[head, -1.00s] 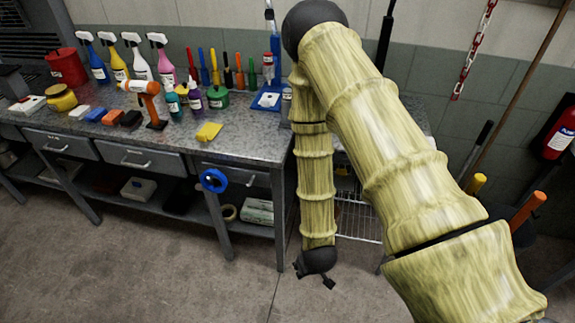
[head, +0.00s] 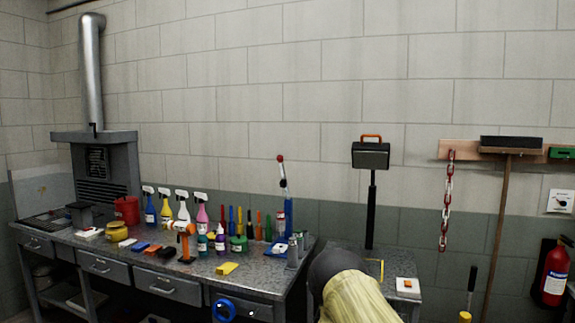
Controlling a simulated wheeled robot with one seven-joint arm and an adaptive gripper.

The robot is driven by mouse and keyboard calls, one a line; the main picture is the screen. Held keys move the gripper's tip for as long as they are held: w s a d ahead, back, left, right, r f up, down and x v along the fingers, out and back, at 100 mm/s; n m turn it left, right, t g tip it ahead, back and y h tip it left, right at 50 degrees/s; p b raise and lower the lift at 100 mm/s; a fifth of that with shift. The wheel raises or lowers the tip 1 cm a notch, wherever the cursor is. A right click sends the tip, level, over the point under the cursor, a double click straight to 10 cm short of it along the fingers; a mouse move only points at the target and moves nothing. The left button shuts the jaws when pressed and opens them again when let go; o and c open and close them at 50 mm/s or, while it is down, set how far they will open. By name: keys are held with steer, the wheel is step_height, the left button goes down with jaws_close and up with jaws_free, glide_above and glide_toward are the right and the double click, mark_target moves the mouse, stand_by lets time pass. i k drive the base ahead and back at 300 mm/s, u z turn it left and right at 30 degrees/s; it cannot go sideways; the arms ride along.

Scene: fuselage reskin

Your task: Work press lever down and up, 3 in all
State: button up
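A small blue press (head: 289,215) stands at the right end of the grey workbench. Its lever (head: 283,175) rises steeply above the blue column, tipped slightly left, with a red knob (head: 280,158) at the top. Part of my arm, a yellowish sleeve with a dark rounded joint, shows at the bottom middle, in front of and to the right of the press. My gripper is out of the picture, so its fingers cannot be seen. Nothing visible touches the lever.
Left of the press, the workbench (head: 140,262) holds spray bottles (head: 183,206), upright tools, an orange-handled tool (head: 184,240) and a yellow block (head: 227,268). The wall above the press is clear.

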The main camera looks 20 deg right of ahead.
mark_target(283, 184)
steer(key=z, duration=0.8)
steer(key=i, duration=0.85)
steer(key=u, duration=0.65)
steer(key=i, duration=0.6)
steer(key=u, duration=0.6)
